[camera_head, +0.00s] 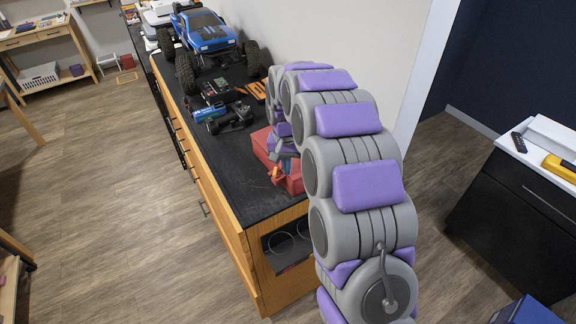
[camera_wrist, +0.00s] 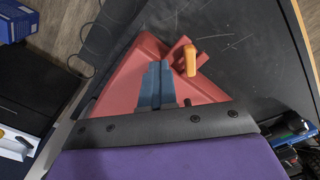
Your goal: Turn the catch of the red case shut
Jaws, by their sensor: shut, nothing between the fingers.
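The red case (camera_head: 262,147) lies near the end of the black counter, partly hidden behind my arm. It also fills the middle of the wrist view (camera_wrist: 135,62). Its orange catch (camera_wrist: 190,60) sits at a red bracket on the case's edge, and shows small in the head view (camera_head: 276,173). My gripper (camera_wrist: 160,64) is shut and empty, its blue-grey fingers over the case, a little left of the catch and apart from it in the picture. I cannot tell whether the fingertips touch the case.
The black counter (camera_head: 234,172) has bare room left of the case. A small car chassis (camera_head: 232,118), a blue part (camera_head: 208,112) and a large blue crawler truck (camera_head: 209,38) stand farther back. A wall runs along the right side. A black cabinet (camera_head: 515,205) stands apart at right.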

